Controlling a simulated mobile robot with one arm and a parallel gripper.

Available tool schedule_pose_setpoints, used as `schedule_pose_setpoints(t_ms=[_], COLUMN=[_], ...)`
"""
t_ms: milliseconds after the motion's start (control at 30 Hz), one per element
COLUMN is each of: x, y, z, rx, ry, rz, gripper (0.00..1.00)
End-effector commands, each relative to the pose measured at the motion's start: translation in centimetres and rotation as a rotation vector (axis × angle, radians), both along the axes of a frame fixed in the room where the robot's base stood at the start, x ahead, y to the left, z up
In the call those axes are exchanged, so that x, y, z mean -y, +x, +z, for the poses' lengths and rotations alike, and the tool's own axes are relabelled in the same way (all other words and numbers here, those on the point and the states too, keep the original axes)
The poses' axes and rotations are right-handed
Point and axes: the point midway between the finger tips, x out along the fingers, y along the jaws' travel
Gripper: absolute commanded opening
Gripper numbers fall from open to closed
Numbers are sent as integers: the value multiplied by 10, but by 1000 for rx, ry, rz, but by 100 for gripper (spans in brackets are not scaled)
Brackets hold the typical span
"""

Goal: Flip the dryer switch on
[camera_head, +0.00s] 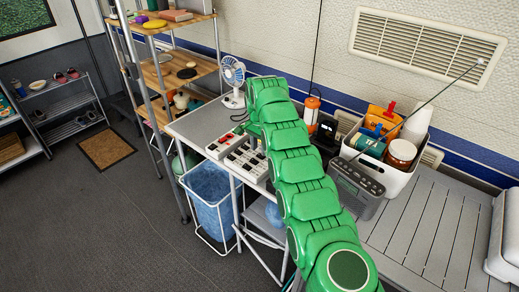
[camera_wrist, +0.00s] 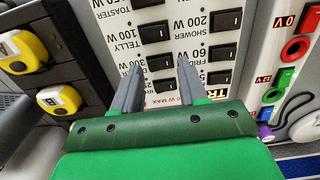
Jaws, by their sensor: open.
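A white switch panel (camera_wrist: 178,20) with black rocker switches fills the middle of the wrist view. Its printed labels include TOASTER, TELLY, SHOWER and FRIDGE. I cannot make out a dryer label; part of the panel is hidden behind my fingers and gripper body. My gripper (camera_wrist: 158,66) is over the panel with its two grey fingers apart and nothing between them. A black rocker switch (camera_wrist: 161,63) shows between the fingertips. I cannot tell whether the fingers touch the panel. In the head view the panel (camera_head: 243,160) lies on the table edge, partly covered by my green arm.
In the head view a small fan (camera_head: 232,73), a grey radio (camera_head: 354,188) and a white caddy (camera_head: 397,180) stand near my arm.

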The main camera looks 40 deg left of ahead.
Motion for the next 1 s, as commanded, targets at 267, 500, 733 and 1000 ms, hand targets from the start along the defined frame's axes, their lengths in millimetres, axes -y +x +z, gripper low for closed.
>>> schedule_pose_setpoints(t_ms=[267,500,733,1000], x=[0,2,5,10], y=[0,-2,-4,-9], z=[9,13,17,27], rx=[1,-1,-2,1], ry=[2,1,1,3], rz=[0,1,1,1], gripper=[43,43,43,43])
